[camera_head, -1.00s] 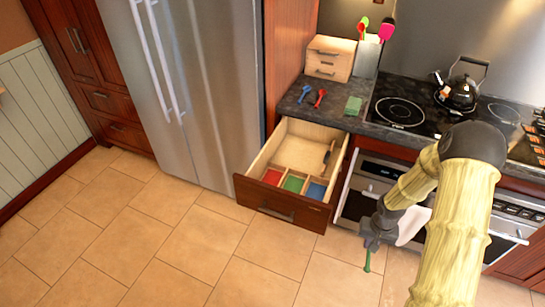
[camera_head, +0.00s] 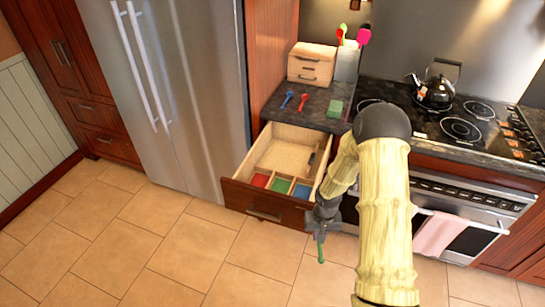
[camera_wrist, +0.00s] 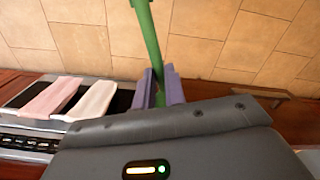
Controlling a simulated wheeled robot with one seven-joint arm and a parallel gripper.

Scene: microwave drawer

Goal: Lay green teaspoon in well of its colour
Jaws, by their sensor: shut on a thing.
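My gripper (camera_head: 321,222) is shut on the green teaspoon (camera_head: 321,248), which hangs below the fingers in the head view. In the wrist view the green handle (camera_wrist: 147,35) runs up from between the purple-grey fingers (camera_wrist: 158,88) and out of the frame. The open drawer (camera_head: 262,207) stands left of my gripper. Its front row has a red well (camera_head: 260,180), a green well (camera_head: 281,185) and a blue well (camera_head: 302,190). The gripper is outside the drawer, in front of its right front corner.
A blue spoon (camera_head: 287,99), a red spoon (camera_head: 304,102) and a green sponge-like block (camera_head: 335,108) lie on the counter (camera_head: 318,117). A dark utensil (camera_head: 313,157) lies in the drawer's right side. The oven (camera_head: 468,210) with hanging towels is at right. Floor in front is clear.

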